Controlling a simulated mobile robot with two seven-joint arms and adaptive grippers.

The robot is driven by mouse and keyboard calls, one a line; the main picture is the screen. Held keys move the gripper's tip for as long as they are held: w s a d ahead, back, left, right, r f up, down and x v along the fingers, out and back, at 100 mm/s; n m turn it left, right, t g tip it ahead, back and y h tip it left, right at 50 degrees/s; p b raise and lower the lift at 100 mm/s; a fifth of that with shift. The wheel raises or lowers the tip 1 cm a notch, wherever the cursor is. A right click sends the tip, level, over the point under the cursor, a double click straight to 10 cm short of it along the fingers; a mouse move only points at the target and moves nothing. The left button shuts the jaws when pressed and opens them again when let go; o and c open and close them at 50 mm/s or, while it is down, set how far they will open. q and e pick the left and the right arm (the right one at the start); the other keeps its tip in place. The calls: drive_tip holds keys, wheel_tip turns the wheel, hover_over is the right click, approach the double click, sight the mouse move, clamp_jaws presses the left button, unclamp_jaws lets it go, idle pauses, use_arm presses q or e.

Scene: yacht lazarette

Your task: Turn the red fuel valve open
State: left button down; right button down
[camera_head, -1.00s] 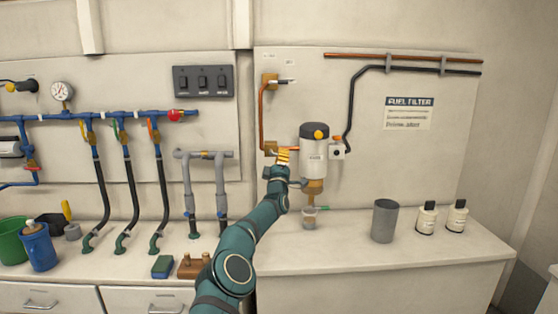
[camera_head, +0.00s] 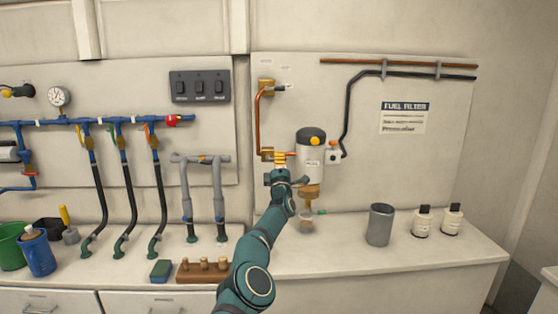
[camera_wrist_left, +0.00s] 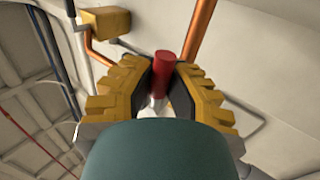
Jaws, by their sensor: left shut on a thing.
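The red valve handle (camera_wrist_left: 162,72) shows in the left wrist view as a short red rod between the two yellow ribbed fingers of my left gripper (camera_wrist_left: 158,92). The gripper is shut on it, one finger on each side. In the head view my left gripper (camera_head: 281,162) is at the lower brass fitting (camera_head: 267,154) on the panel, just left of the fuel filter (camera_head: 311,150). The hand hides part of the valve there, and the handle's exact angle is hard to tell. My right gripper is in neither view.
A copper pipe (camera_head: 258,115) rises from the valve. A small cup (camera_head: 306,224) stands below the filter. A grey cylinder (camera_head: 380,225) and two white bottles (camera_head: 421,222) stand on the counter to the right. A wooden block with pegs (camera_head: 204,270) lies near my forearm.

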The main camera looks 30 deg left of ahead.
use_arm(q)
drive_tip(key=c, duration=0.9)
unclamp_jaws()
drive_tip(key=shift+f, duration=0.1)
drive_tip(key=shift+s+d+f, duration=0.1)
drive_tip(key=shift+s+f, duration=0.2)
drive_tip(key=shift+f, duration=0.05)
drive_tip(key=shift+r+v, duration=0.2)
drive_tip(key=shift+v, duration=3.05)
drive_tip(key=shift+d, duration=0.2)
